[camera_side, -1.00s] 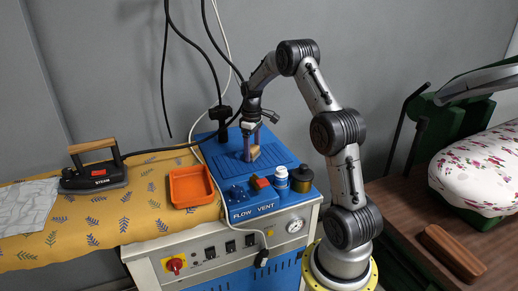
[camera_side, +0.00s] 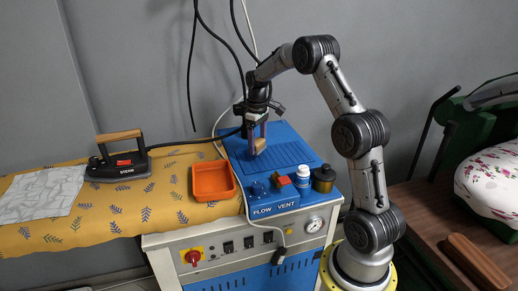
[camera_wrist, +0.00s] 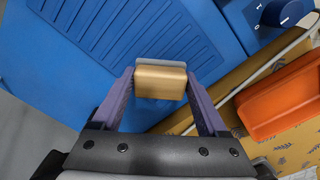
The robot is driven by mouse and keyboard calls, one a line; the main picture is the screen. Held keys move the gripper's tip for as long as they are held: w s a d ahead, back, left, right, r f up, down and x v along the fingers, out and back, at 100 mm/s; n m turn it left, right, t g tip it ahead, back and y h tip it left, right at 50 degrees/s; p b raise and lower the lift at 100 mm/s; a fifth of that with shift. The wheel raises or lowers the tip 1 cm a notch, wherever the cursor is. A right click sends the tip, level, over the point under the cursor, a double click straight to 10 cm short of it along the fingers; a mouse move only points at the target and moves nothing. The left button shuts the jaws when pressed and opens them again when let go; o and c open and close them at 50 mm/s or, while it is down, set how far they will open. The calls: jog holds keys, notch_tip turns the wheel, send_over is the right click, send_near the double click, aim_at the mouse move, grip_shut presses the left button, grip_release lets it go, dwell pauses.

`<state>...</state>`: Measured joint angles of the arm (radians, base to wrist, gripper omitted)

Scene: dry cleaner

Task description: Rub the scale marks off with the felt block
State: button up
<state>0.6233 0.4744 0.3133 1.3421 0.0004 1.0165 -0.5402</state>
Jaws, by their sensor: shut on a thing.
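My gripper (camera_side: 258,139) is shut on the felt block (camera_side: 259,147), a small tan block with a pale grey layer along one side. In the wrist view my gripper (camera_wrist: 160,83) has one finger at each end of the block (camera_wrist: 160,82). The block is low over the left part of the blue machine top (camera_side: 237,150), beside its ribbed panel (camera_wrist: 140,30). I cannot tell whether it touches the surface. I cannot make out any scale marks in either view; the gripper and block hide part of the top.
An orange tray (camera_side: 213,195) and an iron (camera_side: 118,166) stand on the yellow patterned cloth (camera_side: 165,185) to the left. Cables hang behind.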

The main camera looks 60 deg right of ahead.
jog(key=shift+d+r, duration=0.1)
jog(key=shift+r, duration=2.4)
